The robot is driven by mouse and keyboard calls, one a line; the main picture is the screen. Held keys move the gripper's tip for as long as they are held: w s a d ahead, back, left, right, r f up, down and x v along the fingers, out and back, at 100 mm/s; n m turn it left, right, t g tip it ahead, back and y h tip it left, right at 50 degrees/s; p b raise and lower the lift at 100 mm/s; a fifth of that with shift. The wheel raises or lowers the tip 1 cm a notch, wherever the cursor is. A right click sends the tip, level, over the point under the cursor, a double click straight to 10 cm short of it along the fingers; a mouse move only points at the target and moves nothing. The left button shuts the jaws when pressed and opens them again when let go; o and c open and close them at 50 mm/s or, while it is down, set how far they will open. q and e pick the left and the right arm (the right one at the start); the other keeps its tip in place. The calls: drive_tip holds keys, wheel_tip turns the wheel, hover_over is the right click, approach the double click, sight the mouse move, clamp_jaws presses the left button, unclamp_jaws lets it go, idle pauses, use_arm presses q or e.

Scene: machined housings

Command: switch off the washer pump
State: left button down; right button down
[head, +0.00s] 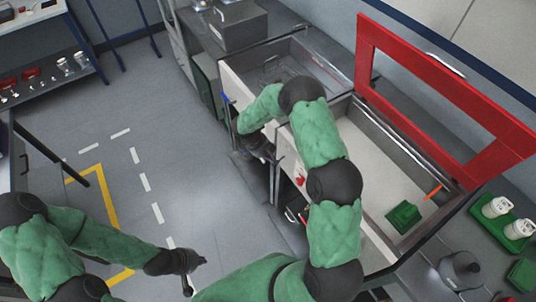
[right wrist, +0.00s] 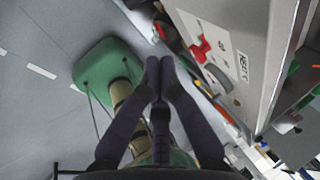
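The washer (head: 375,150) is an open basin with a pale front panel and a raised red lid frame (head: 445,95). A red switch-like knob (head: 299,181) sits on its front panel; it also shows in the right wrist view (right wrist: 200,48), to the right of my fingertips and apart from them. Its setting cannot be read. My right gripper (right wrist: 160,66) has its fingertips together, with nothing visible between them, in front of the panel. In the head view it is partly hidden by my arm. My left gripper (head: 187,284) hangs over the floor at lower left, its fingers too small to read.
A green block (head: 404,216) and an orange stick (head: 433,193) are in the basin. A green tray (head: 519,229) with white bottles stands at right. A second sink (head: 325,70) and a metal box (head: 232,25) are behind. The panel carries a label (right wrist: 243,66). The marked floor is clear.

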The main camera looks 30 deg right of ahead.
sight(275, 164)
drive_tip(key=d+f, duration=0.1)
drive_tip(key=f, duration=0.1)
drive_tip(key=d+f, duration=0.1)
drive_tip(key=f, duration=0.4)
drive_tip(key=shift+w+d+f+b, duration=0.15)
drive_tip(key=shift+w+d+b, duration=0.15)
drive_tip(key=shift+w+d, duration=0.1)
drive_tip(key=shift+w+d+f, duration=0.15)
drive_tip(key=shift+w+f, duration=0.15)
drive_tip(key=shift+f, duration=0.1)
drive_tip(key=shift+f, duration=0.1)
drive_tip(key=f+b, duration=0.1)
drive_tip(key=f+h+b, duration=0.1)
drive_tip(key=b, duration=0.1)
drive_tip(key=shift+w, duration=0.25)
drive_tip(key=shift+s+r, duration=0.1)
drive_tip(key=shift+r, duration=0.1)
